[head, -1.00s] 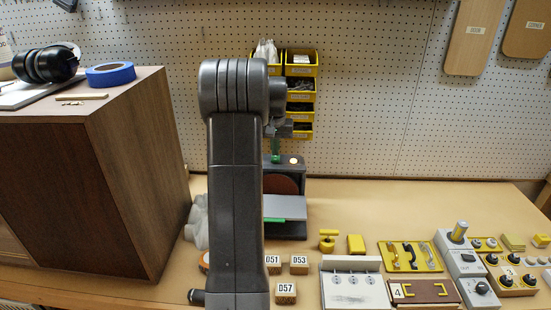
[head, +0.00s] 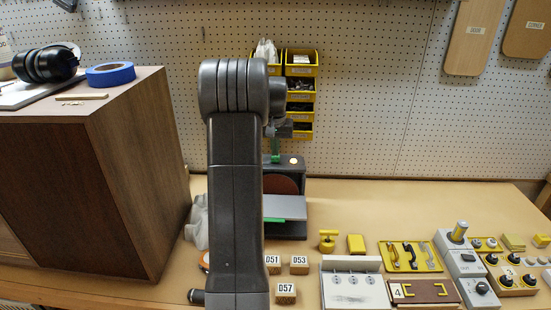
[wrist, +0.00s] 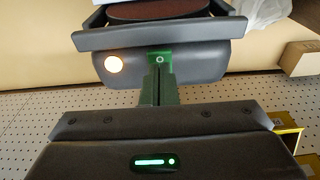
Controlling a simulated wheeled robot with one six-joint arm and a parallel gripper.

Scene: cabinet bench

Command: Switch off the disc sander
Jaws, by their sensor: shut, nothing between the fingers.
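The disc sander (head: 286,172) stands on the bench behind my arm, with a dark grey housing, a brown-red disc (head: 290,184) and a grey table. It shows upside down at the top of the wrist view (wrist: 205,62). A round lamp (wrist: 114,64) on its housing glows warm white. Beside it is a green piece with a pale ring mark (wrist: 160,58). My gripper (wrist: 158,70) is shut and empty, its fingertips at this green piece; I cannot tell whether they touch it. In the head view my arm partly hides the gripper (head: 275,157) and the sander.
A brown cabinet (head: 130,180) stands at left, with ear defenders and blue tape on top. Yellow bins (head: 301,95) hang behind the sander. Numbered blocks (head: 286,292), a yellow knob piece (head: 327,240) and several switch and handle panels (head: 412,257) fill the front right. Bench behind them is clear.

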